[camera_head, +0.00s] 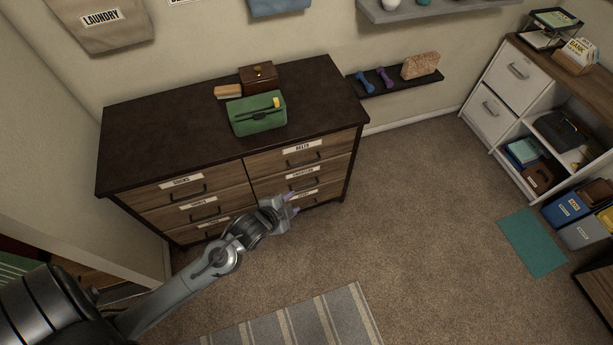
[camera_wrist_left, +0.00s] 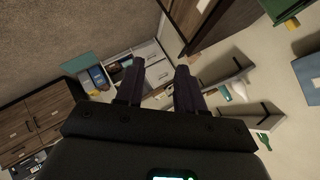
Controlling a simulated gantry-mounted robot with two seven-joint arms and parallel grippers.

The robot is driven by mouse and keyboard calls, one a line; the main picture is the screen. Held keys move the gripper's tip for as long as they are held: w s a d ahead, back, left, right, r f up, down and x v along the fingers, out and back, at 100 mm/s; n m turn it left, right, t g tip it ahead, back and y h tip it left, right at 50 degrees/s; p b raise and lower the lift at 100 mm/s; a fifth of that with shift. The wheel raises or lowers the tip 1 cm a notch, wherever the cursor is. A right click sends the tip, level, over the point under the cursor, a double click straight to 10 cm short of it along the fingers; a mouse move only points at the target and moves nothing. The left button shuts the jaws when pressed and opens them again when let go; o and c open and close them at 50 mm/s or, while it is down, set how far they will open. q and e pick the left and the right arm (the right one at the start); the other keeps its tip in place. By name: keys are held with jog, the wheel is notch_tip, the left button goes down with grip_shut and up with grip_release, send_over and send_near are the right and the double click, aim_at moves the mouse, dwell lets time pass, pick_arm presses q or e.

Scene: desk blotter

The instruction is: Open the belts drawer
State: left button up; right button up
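The belts drawer (camera_head: 333,145) is the top right drawer of a dark-topped wooden dresser (camera_head: 180,150), with a white label above its handle. It looks shut, flush with the drawers around it. My left gripper (camera_head: 293,205) is in front of the right column, low by the bottom drawer in the head view and below the belts drawer's handle. In the left wrist view its two dark fingers (camera_wrist_left: 158,70) are apart with nothing between them, so it is open and empty. It does not appear to touch the belts drawer. My right gripper is not in view.
A white cabinet (camera_head: 493,112) stands far right. The carpet (camera_head: 420,200) between is mostly clear.

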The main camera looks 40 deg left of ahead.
pick_arm(q)
jog(key=w+a+f+m+t+y+b, duration=0.15)
jog(key=w+a+f+b, duration=0.3)
jog(key=f+b, duration=0.5)
jog(key=w+a+f+m+t+b, duration=0.2)
jog(key=w+a+f+b, duration=0.4)
jog(key=b, duration=0.6)
jog(key=w+a+f+m+t+y+b, duration=0.1)
jog(key=w+a+f+t+b, duration=0.2)
jog(key=f+b, duration=0.65)
jog(key=b+x, duration=0.5)
jog(key=x, duration=0.7)
jog(key=shift+d+f+g+b, duration=0.15)
jog(key=shift+f+g+b, duration=0.15)
jog(key=shift+g, duration=0.15)
jog(key=shift+c, duration=0.5)
grip_shut()
